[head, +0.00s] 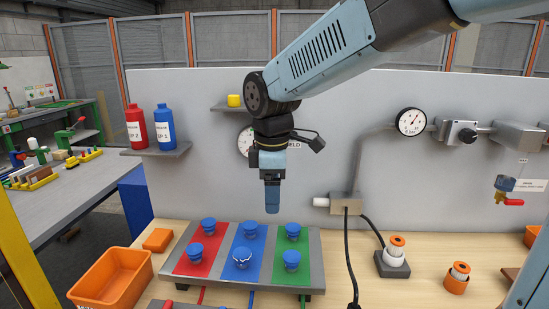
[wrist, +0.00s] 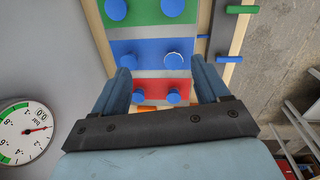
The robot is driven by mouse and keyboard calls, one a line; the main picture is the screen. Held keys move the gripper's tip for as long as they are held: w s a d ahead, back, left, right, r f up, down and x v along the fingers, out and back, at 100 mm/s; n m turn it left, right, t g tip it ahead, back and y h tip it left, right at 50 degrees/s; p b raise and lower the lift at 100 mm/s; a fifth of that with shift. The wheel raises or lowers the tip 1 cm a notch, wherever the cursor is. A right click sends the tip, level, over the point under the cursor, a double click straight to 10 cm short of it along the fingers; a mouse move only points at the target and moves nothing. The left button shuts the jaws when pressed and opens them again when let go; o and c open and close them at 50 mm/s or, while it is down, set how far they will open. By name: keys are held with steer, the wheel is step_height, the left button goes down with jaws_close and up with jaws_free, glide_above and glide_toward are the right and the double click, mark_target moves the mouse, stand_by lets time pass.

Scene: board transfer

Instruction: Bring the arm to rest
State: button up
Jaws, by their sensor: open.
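My gripper (head: 272,197) hangs pointing down above the back of the board (head: 313,243), apart from it. In the wrist view my gripper (wrist: 161,85) has its two fingers spread with nothing between them. The board has a red, a blue and a green strip, left to right in the head view. Each strip bears two blue knobs, such as the front knob on the blue strip (head: 242,257) and the back knob on the green strip (head: 293,230).
An orange bin (head: 112,279) stands left of the board. Orange-and-white parts (head: 396,246) and black cables (head: 349,250) are on the right. A grey panel with a gauge (head: 411,122) and a shelf with red and blue bottles (head: 164,127) stands behind.

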steer(key=s+d+r+m+t, duration=0.1)
steer(key=s+d+m+t, duration=0.1)
steer(key=s+d+m, duration=0.3)
steer(key=s+d+r+m+t, duration=0.2)
steer(key=s+d+m, duration=0.4)
steer(key=d+m, duration=0.7)
steer(key=d, duration=0.6)
steer(key=shift+d, duration=0.35)
